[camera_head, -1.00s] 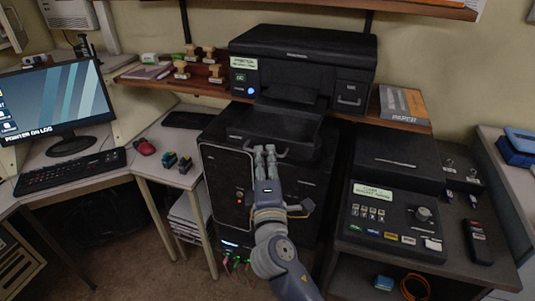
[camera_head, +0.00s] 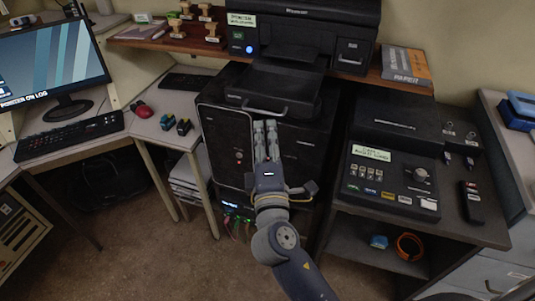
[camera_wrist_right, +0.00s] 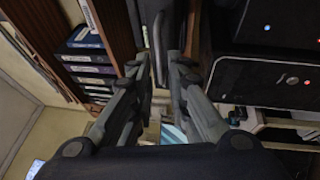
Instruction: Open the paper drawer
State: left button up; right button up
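The black printer (camera_head: 300,32) stands on a wooden shelf. Its black paper drawer (camera_head: 285,82) sticks out below the front, towards me, with a bar handle (camera_head: 264,111) on its front edge. My right gripper (camera_head: 265,126) is just in front of and below that handle, over the black cabinet. Its two fingers are a little apart, with a narrow gap between them and nothing visibly held. The right wrist view also shows the gap between the fingers (camera_wrist_right: 165,75). My left gripper is not in view.
The black cabinet (camera_head: 222,150) stands below the drawer. A console with buttons and a knob (camera_head: 390,182) is to the right, and a paper box (camera_head: 405,66) is on the shelf. A desk with a monitor (camera_head: 50,67) is at left. Floor is clear in front.

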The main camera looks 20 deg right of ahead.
jog(key=v, duration=0.6)
jog(key=shift+s, duration=0.3)
jog(key=shift+f, duration=0.15)
notch_tip(320, 180, down, 22)
jog(key=w+a+g+y, duration=0.1)
jog(key=a+g+y, duration=0.2)
jog(key=g, duration=0.2)
jog(key=s+d+f+m+g, duration=0.1)
jog(key=s+f+g, duration=0.15)
jog(key=f, duration=0.65)
jog(key=s+d+f+m+g, duration=0.1)
jog(key=s+f+g, duration=0.15)
jog(key=f, duration=0.65)
jog(key=s+d+f+m+g+y, duration=0.1)
jog(key=s+d+f+m+g, duration=0.15)
jog(key=s+f, duration=0.65)
jog(key=s+d+f+m+g, duration=0.2)
jog(key=s+d+f+m, duration=0.15)
jog(key=s+f, duration=0.55)
jog(key=s+d+f+m+g, duration=0.2)
jog(key=s+d+f+m, duration=0.1)
jog(key=s, duration=0.5)
jog(key=s+d+f+m+g, duration=0.2)
jog(key=s+f, duration=0.3)
jog(key=s, duration=0.4)
jog(key=shift+d+m, duration=0.6)
jog(key=shift+d, duration=0.2)
